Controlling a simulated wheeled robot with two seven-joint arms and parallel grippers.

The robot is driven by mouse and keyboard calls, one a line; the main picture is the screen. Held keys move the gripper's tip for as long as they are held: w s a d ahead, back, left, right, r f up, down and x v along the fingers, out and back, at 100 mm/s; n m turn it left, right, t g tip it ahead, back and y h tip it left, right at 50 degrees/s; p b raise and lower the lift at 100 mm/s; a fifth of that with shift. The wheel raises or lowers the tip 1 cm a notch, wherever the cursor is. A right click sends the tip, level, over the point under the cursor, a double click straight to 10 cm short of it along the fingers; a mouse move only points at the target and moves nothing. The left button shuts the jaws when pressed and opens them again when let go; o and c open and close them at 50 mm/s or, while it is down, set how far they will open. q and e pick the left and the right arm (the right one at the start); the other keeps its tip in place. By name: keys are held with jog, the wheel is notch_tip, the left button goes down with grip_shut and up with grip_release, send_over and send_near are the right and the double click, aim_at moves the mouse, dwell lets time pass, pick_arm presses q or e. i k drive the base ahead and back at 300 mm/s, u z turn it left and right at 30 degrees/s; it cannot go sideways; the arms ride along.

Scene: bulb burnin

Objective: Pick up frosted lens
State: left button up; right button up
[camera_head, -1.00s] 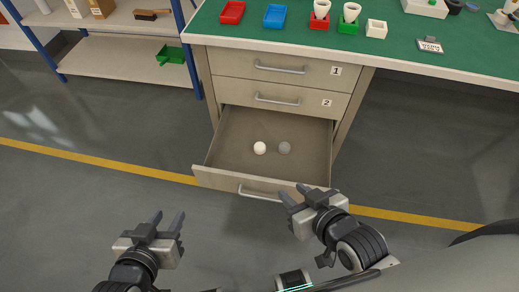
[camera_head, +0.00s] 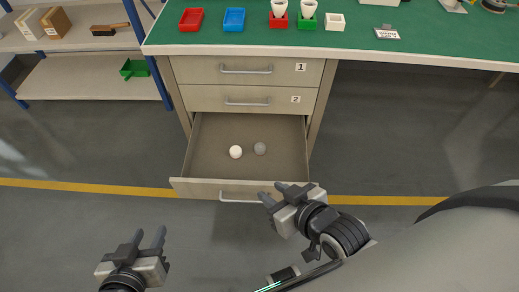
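My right gripper (camera_head: 270,192) is open and empty, in front of the drawer's right front corner and apart from both balls. My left gripper (camera_head: 149,238) is open and empty, lower left, well in front of the drawer.
Drawers 1 (camera_head: 245,70) and 2 (camera_head: 250,98) above are shut. The green bench top (camera_head: 370,20) holds red, blue and green trays and white cups. A shelf (camera_head: 85,85) with a green bin (camera_head: 134,68) stands left. The floor around the drawer is clear.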

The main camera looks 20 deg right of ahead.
aim_at(236, 151)
jog(key=z, duration=1.25)
jog(key=i, duration=0.5)
jog(key=u, duration=2.1)
